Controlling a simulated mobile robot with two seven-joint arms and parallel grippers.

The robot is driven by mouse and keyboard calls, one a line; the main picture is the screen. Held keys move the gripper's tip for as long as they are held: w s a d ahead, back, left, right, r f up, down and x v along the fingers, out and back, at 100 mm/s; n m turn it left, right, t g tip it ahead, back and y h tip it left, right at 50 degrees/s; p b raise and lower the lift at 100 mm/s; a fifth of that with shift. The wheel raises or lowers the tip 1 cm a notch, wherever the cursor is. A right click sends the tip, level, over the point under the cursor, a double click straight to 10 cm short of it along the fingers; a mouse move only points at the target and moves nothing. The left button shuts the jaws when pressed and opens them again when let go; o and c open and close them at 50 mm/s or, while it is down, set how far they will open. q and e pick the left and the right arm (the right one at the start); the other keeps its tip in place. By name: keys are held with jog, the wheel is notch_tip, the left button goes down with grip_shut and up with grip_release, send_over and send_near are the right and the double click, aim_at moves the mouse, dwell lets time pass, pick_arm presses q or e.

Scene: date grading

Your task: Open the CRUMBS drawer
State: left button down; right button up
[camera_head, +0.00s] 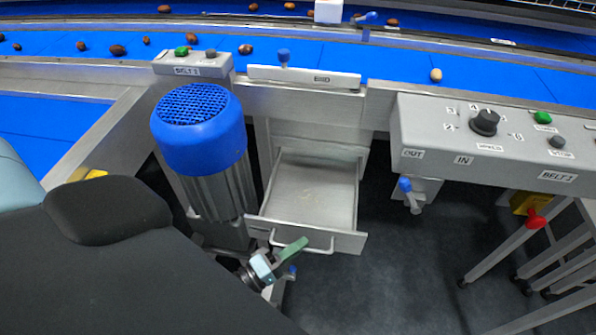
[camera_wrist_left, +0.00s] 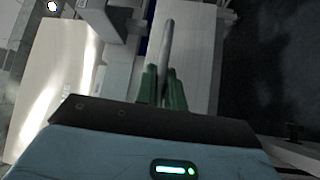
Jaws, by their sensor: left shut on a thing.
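The drawer (camera_head: 310,203) below the conveyor is pulled out, and its grey metal inside shows with a few small specks on the floor. A bar handle (camera_head: 287,244) runs along its front. My left gripper (camera_head: 296,247) is at the handle, with green fingers shut on it. In the left wrist view the green fingers (camera_wrist_left: 162,88) close around the handle bar (camera_wrist_left: 167,45), which runs away from the camera. No CRUMBS label is readable on the drawer front. My right gripper is not in view.
A blue motor (camera_head: 200,130) stands left of the drawer. A grey control box (camera_head: 490,140) with a dial is at the right, and a blue-handled valve (camera_head: 408,190) hangs below it. Dates lie on the blue belt (camera_head: 330,58) behind. Dark floor (camera_head: 400,270) is clear right of the drawer.

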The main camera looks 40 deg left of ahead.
pick_arm(q)
jog(key=c, duration=1.5)
grip_release()
jog(key=v, duration=0.7)
jog(key=shift+s+a+b, duration=0.1)
jog(key=shift+s+b, duration=0.3)
